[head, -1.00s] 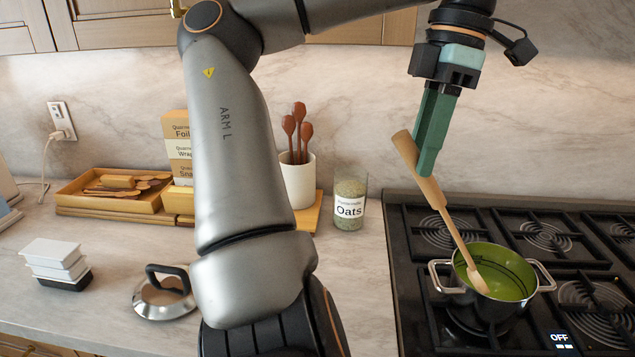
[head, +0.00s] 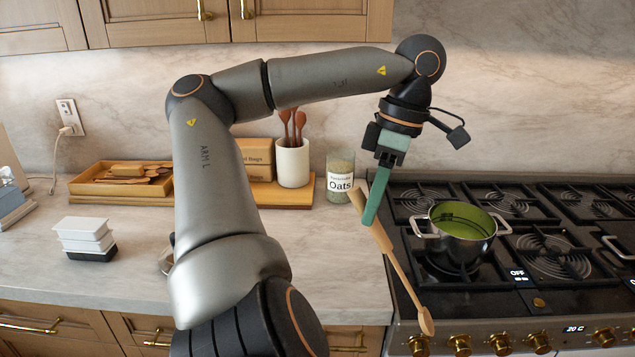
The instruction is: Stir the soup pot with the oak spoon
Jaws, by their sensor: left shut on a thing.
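The soup pot (head: 458,249) is steel with two side handles and stands on a front burner of the stove. Green soup (head: 466,221) shows inside it. My left gripper (head: 372,212) is shut on the oak spoon (head: 398,265) near its upper end. The spoon is tilted, with its bowl end low at the right, in front of the stove's front edge and outside the pot. The gripper is left of the pot. My right gripper is not in view.
An oats jar (head: 340,176) and a white crock (head: 292,163) with dark spoons stand behind. A wooden tray (head: 110,189) and stacked containers (head: 84,238) are at left. My left arm largely hides a lid (head: 166,262). Stove knobs (head: 459,343) line the front.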

